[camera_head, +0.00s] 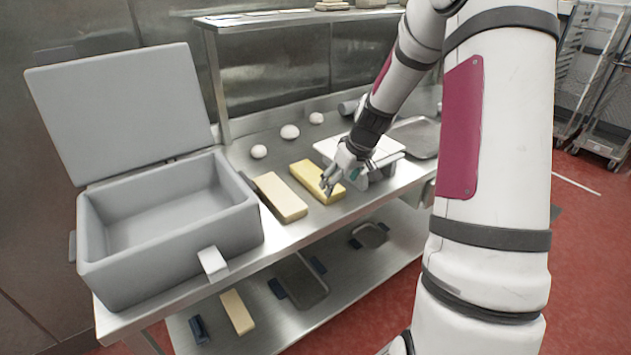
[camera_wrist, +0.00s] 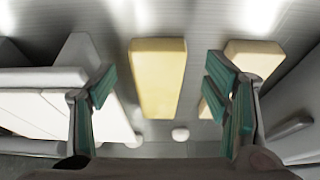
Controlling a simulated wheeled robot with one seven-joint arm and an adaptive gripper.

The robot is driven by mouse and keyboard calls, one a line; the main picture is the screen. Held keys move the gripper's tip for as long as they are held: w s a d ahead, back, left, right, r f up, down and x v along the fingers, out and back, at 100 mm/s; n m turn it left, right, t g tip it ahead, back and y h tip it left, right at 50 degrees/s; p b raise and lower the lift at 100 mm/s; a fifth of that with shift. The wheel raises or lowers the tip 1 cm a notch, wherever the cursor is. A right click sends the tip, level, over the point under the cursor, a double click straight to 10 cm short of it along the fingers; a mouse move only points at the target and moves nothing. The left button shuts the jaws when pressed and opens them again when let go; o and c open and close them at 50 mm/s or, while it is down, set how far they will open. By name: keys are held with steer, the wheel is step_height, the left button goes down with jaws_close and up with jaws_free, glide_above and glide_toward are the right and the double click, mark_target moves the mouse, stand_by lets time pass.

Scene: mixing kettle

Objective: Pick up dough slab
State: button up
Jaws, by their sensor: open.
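A yellow dough slab (camera_head: 316,182) lies on the steel table beneath my gripper. A paler slab (camera_head: 280,197) lies just to its left. In the wrist view the yellow slab (camera_wrist: 158,78) sits between the fingers, ahead of them, and the paler slab (camera_wrist: 252,58) is partly hidden behind the right finger. My gripper (camera_head: 331,179) is open and empty over the right part of the yellow slab. Its green-padded fingers (camera_wrist: 160,108) stand wide apart. I cannot tell whether a finger touches the slab.
An open grey bin (camera_head: 165,265) stands on the table at left. A white-topped scale (camera_head: 388,150) is close on the right of my gripper, with a metal tray (camera_head: 418,137) beyond. Several white round pieces (camera_head: 289,132) lie behind. A lower shelf (camera_head: 260,320) holds another slab and trays.

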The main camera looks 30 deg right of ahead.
mark_target(336, 193)
steer(key=shift+x, duration=3)
steer(key=shift+s+d, duration=0.1)
steer(key=shift+d, duration=0.05)
steer(key=c, duration=1.4)
steer(key=shift+o, duration=0.2)
steer(key=shift+r, duration=0.1)
